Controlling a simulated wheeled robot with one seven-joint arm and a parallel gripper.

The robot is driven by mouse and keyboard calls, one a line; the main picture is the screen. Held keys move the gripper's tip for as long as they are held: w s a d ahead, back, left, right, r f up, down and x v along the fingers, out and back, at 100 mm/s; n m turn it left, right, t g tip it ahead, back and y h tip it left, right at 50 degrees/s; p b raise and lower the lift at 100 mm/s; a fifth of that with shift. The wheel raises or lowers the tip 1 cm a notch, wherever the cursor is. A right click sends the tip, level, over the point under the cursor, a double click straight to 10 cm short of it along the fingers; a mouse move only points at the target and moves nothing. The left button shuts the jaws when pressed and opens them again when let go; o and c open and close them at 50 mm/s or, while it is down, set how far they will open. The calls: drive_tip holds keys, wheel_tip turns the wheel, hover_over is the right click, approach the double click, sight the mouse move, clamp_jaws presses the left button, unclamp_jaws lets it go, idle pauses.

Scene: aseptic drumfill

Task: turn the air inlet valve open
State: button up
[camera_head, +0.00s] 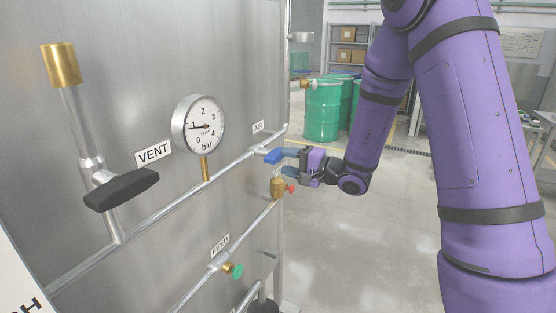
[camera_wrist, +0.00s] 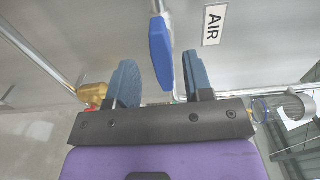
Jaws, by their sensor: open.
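The air inlet valve has a blue lever handle (camera_head: 274,156) on the pipe beside the AIR label (camera_head: 257,127). In the wrist view the blue handle (camera_wrist: 161,48) lies ahead of and between the two finger pads, along the pipe's end, with the AIR label (camera_wrist: 214,24) to its right. My gripper (camera_head: 288,161) is at the handle in the head view; in the wrist view my gripper (camera_wrist: 160,82) is open, with blue pads on either side of the handle. I see gaps between the handle and the pads; the handle is closer to the right pad.
A brass fitting (camera_head: 278,187) with a red knob sits just below. A pressure gauge (camera_head: 198,124), a black VENT handle (camera_head: 121,190) and a green FEED knob (camera_head: 236,271) are on the steel panel (camera_head: 120,40). Green drums (camera_head: 322,110) stand behind. The floor at right is free.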

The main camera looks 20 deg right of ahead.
drive_tip(key=v, duration=0.6)
drive_tip(key=shift+s+d, duration=0.2)
drive_tip(key=s+a+r+n+g, duration=0.2)
drive_tip(key=s+a+r+g, duration=0.15)
drive_tip(key=s, duration=0.25)
drive_tip(key=s+a+r+n+g+h, duration=0.1)
drive_tip(key=s+a+r+n+g, duration=0.1)
drive_tip(key=s+n+g, duration=0.3)
drive_tip(key=s+a+r+g, duration=0.3)
drive_tip(key=s, duration=0.4)
drive_tip(key=s+d+r+n+t+h, duration=0.1)
drive_tip(key=s+d+r+t+h, duration=0.3)
drive_tip(key=s+d+h, duration=0.6)
drive_tip(key=shift+s+r+n+h, duration=0.45)
drive_tip(key=shift+r+h, duration=0.25)
drive_tip(key=shift+h, duration=0.2)
